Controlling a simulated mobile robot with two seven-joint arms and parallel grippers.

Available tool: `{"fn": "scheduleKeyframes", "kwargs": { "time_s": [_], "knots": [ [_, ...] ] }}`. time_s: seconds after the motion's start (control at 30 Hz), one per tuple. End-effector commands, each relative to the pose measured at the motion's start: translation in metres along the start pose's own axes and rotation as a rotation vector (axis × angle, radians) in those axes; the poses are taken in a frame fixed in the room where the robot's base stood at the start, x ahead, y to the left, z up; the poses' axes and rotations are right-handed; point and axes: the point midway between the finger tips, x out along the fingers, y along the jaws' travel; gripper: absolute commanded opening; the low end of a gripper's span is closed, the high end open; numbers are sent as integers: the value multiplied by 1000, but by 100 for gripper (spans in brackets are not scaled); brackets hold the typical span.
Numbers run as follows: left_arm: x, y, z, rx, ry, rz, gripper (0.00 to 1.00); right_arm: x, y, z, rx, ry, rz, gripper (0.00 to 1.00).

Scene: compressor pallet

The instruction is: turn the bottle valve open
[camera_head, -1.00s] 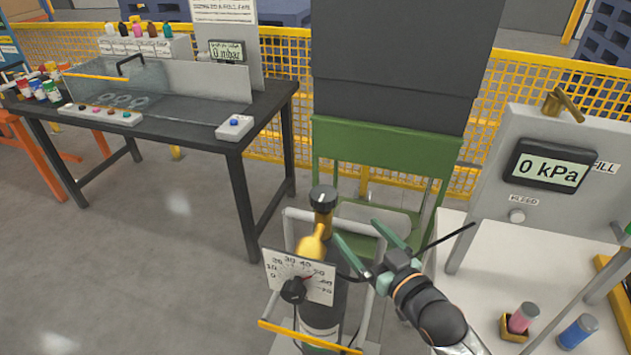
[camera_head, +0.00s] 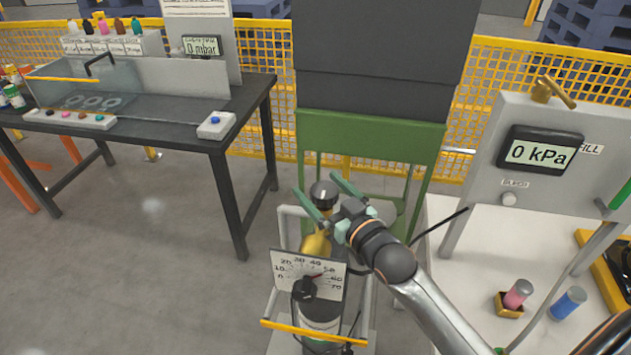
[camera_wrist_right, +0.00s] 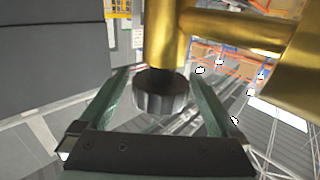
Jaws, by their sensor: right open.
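The bottle valve's black ribbed knob (camera_head: 324,190) sits on top of the brass valve body (camera_head: 316,243), above the upright gas bottle (camera_head: 320,318). My right gripper (camera_head: 317,186) is open at the knob, with one green finger on each side of it. In the right wrist view the knob (camera_wrist_right: 162,98) stands between the two spread fingers (camera_wrist_right: 161,85), with a gap on each side, and the brass body (camera_wrist_right: 164,40) rises behind it. My left gripper is not in view.
A dial gauge (camera_head: 308,275) with a black knob stands in front of the bottle, inside a grey cart frame with a yellow bar (camera_head: 327,336). A green stand (camera_head: 370,139) is close behind. A panel with a 0 kPa display (camera_head: 541,151) is at right, a black workbench (camera_head: 180,127) at left.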

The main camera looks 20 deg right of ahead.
Motion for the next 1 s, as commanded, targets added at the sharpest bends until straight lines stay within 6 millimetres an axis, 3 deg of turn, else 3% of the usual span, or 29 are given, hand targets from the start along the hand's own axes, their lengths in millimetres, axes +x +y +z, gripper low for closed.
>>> {"fn": "scheduleKeyframes", "kwargs": {
  "time_s": [0.2, 0.5, 1.0],
  "knots": [
    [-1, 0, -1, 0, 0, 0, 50, 17, 0, 0, 0, 0, 0, 98],
    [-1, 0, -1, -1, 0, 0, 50, 19, 0, 0, 0, 0, 0, 98],
    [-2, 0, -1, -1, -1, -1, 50, 19, 0, 0, 0, -1, -1, 41]
  ]
}}
